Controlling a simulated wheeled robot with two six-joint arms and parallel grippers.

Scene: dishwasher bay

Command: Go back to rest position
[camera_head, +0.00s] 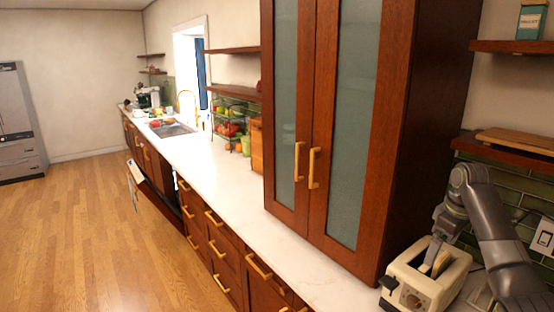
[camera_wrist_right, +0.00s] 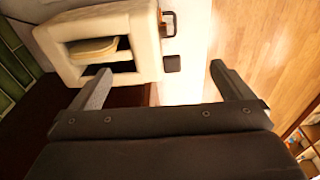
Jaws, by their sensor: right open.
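My right gripper (camera_head: 434,258) is above the cream toaster (camera_head: 400,283) at the lower right of the head view. In the right wrist view its two fingers (camera_wrist_right: 160,80) are spread wide, with nothing between them. The toaster (camera_wrist_right: 148,45) lies beyond the fingers there, toward the upper left. A pale slice of bread (camera_wrist_right: 93,48) shows in one toaster slot; the other slot looks dark and empty. My left gripper shows in neither view.
A tall wooden cabinet with glass doors (camera_head: 345,130) stands on the white counter (camera_head: 235,205), close left of the toaster. A wooden shelf (camera_head: 505,150) with a board is above my right arm. The wooden floor (camera_head: 90,220) at left is clear.

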